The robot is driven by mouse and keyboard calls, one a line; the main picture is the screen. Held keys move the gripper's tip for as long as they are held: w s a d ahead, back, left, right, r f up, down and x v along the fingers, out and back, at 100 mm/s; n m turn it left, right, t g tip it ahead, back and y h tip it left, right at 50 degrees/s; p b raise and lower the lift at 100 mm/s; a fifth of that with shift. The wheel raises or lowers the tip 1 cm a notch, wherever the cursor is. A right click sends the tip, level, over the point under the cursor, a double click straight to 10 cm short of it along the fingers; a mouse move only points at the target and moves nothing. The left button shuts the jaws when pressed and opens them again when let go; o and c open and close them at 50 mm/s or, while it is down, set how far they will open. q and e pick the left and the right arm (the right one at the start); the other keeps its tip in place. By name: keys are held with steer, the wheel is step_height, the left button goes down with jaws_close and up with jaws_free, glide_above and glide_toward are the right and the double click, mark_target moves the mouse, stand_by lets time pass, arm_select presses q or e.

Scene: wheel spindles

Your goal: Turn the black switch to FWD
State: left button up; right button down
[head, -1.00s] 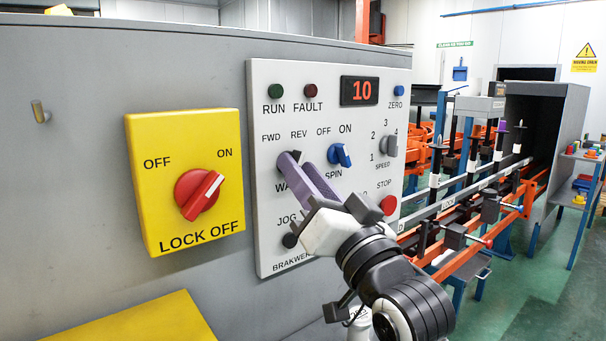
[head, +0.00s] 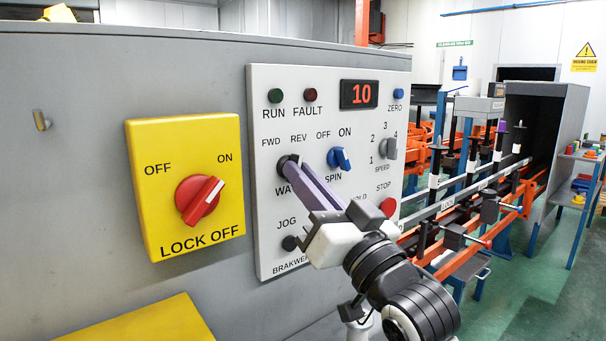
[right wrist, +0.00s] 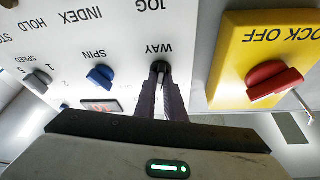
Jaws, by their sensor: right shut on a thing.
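The black switch (head: 284,162) is on the grey control panel, above the partly covered WAY label and below the FWD and REV marks. My right gripper (head: 296,165) reaches in from the lower right with its purple fingers around the switch. In the right wrist view the black switch (right wrist: 160,67) sits between the two fingertips (right wrist: 160,85), and the gripper is shut on it. The fingers hide much of the switch, so I cannot tell exactly which mark it points to. My left gripper is not in view.
The blue SPIN switch (head: 340,158) is close to the right of the fingers. The grey SPEED knob (head: 388,147) and red STOP button (head: 388,206) are farther right. A yellow box with a red LOCK OFF switch (head: 199,200) stands out at the left.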

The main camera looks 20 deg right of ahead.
arm_select(q)
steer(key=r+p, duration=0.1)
steer(key=p, duration=0.1)
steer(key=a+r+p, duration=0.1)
steer(key=p, duration=0.1)
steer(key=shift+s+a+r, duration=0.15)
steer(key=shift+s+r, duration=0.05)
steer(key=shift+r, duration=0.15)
arm_select(e)
steer(key=n+g+y, duration=0.1)
steer(key=n+y, duration=0.1)
steer(key=n, duration=0.2)
steer(key=n+g+y, duration=0.1)
steer(key=n, duration=0.2)
steer(key=n+y, duration=0.2)
steer(key=n, duration=0.2)
steer(key=shift+w+d+n+g+y, duration=0.1)
steer(key=shift+d+n+g+y, duration=0.2)
steer(key=shift+g, duration=0.1)
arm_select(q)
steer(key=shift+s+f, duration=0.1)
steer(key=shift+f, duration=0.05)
arm_select(e)
steer(key=c, duration=1.8)
jaws_free()
steer(key=shift+c, duration=0.2)
